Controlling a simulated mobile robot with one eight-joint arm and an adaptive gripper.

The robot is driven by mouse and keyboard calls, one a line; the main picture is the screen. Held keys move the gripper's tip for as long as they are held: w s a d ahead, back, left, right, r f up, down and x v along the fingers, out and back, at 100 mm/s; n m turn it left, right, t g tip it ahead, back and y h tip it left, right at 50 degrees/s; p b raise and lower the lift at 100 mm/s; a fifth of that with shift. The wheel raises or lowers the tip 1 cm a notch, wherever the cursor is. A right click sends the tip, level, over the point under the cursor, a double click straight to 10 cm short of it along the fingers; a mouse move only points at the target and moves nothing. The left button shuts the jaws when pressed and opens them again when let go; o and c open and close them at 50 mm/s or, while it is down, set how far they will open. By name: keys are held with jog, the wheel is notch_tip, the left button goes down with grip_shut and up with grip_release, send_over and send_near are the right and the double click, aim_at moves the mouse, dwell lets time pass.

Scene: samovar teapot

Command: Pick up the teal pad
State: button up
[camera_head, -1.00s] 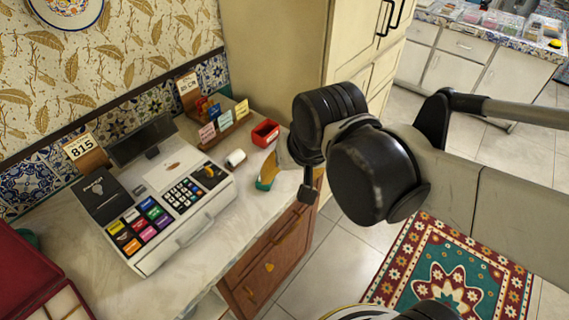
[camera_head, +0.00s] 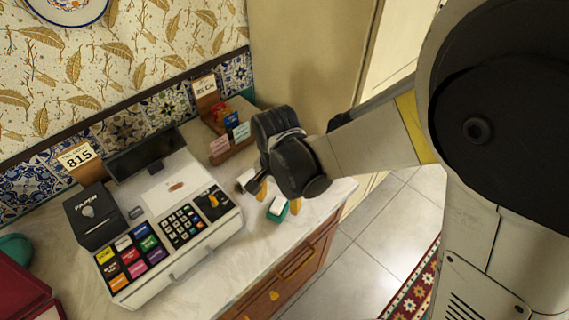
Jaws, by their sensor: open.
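A small teal pad (camera_head: 277,211) with a pale top lies on the counter, right of the cash register. My gripper (camera_head: 279,197) is open, with yellow fingers pointing down. One finger shows left of the pad and the other at its right. My gripper's body covers the counter just behind the pad. I cannot tell how high the fingertips are above the counter or whether they touch the pad.
The cash register (camera_head: 165,225) stands to the left. A white roll (camera_head: 245,179) is close to my left finger. A wooden rack (camera_head: 232,151) with pink and pale teal cards stands behind. The counter's front edge is near the pad.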

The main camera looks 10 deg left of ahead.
aim_at(278, 204)
jog(key=f+b, duration=0.1)
jog(key=f, duration=0.3)
jog(key=w+f+b, duration=0.1)
jog(key=shift+a+f+b, duration=0.15)
jog(key=shift+f+b, duration=0.2)
jog(key=shift+f, duration=0.05)
jog(key=shift+r, duration=0.1)
jog(key=c, duration=1.3)
jog(key=shift+o, duration=0.2)
jog(key=shift+r+p, duration=0.35)
jog(key=shift+r, duration=0.1)
jog(key=r, duration=0.1)
jog(key=r+p, duration=0.2)
jog(key=r, duration=0.1)
jog(key=shift+s+d, duration=0.1)
jog(key=shift+d, duration=0.2)
jog(key=s+d+r+p, duration=0.2)
jog(key=d+r, duration=0.4)
jog(key=d, duration=0.5)
jog(key=shift+p, duration=0.55)
jog(key=shift+s, duration=0.1)
